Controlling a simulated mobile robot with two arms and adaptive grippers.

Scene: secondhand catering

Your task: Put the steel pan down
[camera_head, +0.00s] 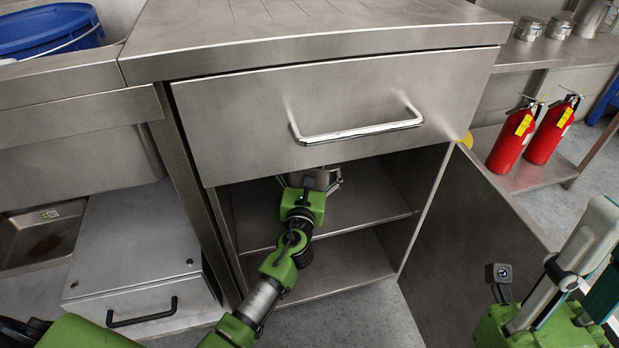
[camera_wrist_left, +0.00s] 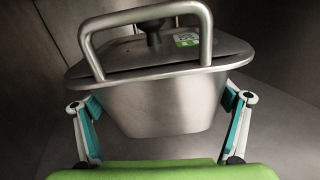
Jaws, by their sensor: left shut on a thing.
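The steel pan (camera_wrist_left: 160,104) fills the middle of the left wrist view. It is a deep grey vessel with a lid, a dark knob, a green-and-white label and a raised bar handle at the near side. My left gripper (camera_wrist_left: 162,112) has its teal-padded fingers on either side of the pan and is shut on it. In the head view my left gripper (camera_head: 311,184) reaches into the open cabinet (camera_head: 350,200), under the drawer. Only a small part of the pan (camera_head: 321,177) shows there. My right gripper (camera_head: 580,265) is at the right edge, partly cut off.
The cabinet has a middle shelf (camera_head: 375,207) with bare room. The drawer (camera_head: 250,115) with a bar handle overhangs the opening. The open door (camera_head: 465,240) stands to the right. Two red fire extinguishers (camera_head: 512,138) stand on a low shelf beyond it.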

